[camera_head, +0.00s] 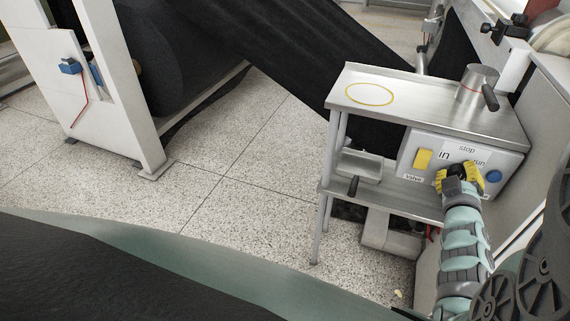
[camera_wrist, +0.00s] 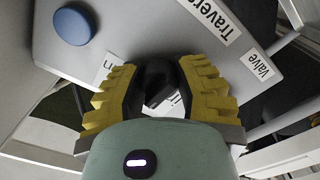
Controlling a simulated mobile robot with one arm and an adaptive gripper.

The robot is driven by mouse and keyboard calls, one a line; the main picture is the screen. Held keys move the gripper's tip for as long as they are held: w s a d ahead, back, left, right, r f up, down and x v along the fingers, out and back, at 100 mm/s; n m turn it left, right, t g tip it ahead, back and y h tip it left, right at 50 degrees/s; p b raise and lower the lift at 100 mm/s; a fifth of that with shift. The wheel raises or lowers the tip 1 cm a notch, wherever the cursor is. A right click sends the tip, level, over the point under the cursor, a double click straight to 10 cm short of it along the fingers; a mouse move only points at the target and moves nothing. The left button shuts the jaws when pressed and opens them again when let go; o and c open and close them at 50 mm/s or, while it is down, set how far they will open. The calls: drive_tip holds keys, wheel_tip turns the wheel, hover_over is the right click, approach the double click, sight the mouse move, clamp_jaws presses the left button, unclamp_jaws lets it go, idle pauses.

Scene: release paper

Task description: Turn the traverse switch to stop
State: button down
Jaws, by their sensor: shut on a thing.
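The traverse switch is a black knob (camera_wrist: 157,82) on the grey front panel (camera_wrist: 170,28) of a small metal stand. My gripper (camera_wrist: 158,95), with yellow ribbed fingers, is shut on this knob, one finger on each side. In the head view my gripper (camera_head: 460,177) covers most of the knob. Labels reading "stop" (camera_head: 467,149), "in" (camera_head: 444,155) and "run" (camera_head: 480,163) lie around it. My gripper hides part of the label area, so I cannot tell which label the knob points to.
A yellow switch (camera_head: 423,159) sits left of the knob above a "Valve" label (camera_head: 413,177). A blue button (camera_head: 494,175) is at the right. A metal cylinder with a black handle (camera_head: 478,83) stands on the stand's top (camera_head: 425,98). Open speckled floor (camera_head: 240,170) lies left.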

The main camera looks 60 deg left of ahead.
drive_tip(key=shift+f, duration=0.1)
drive_tip(key=c, duration=0.6)
unclamp_jaws()
drive_tip(key=shift+s, duration=0.1)
drive_tip(key=v, duration=1.2)
